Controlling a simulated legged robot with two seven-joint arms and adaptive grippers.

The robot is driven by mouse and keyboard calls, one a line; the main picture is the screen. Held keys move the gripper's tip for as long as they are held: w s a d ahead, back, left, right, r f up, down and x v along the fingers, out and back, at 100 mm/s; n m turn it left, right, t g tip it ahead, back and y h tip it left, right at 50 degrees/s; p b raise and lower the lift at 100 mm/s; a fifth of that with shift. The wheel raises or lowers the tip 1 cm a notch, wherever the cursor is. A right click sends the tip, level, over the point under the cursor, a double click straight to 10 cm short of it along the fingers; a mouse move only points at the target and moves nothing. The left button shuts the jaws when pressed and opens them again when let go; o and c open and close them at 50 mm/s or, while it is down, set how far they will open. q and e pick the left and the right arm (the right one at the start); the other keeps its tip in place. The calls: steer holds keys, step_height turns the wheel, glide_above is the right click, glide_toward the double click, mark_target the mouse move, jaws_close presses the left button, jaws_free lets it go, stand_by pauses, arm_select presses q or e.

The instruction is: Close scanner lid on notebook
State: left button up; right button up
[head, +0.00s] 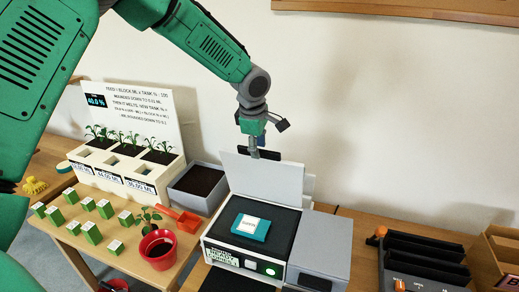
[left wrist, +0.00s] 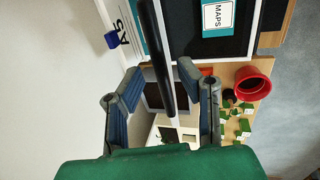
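The scanner (head: 221,252) stands on the table with its grey lid (head: 262,180) raised upright at the back. A teal notebook (head: 251,227) with a white label lies on the dark scanner bed; in the left wrist view its label (left wrist: 218,15) reads "MAPS". My left gripper (head: 255,153) points down at the lid's top edge, beside a black bar (head: 267,154) there. In the left wrist view, my left gripper's fingers (left wrist: 159,72) are spread, with a black bar (left wrist: 156,50) running between them. Whether they touch it cannot be told. My right gripper is out of view.
A soil box (head: 196,187) stands behind the scanner's left side. A black rack (head: 425,258) and wooden box (head: 497,258) stand at right.

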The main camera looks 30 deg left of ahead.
arm_select(q)
steer(key=shift+x, duration=0.9)
jaws_close()
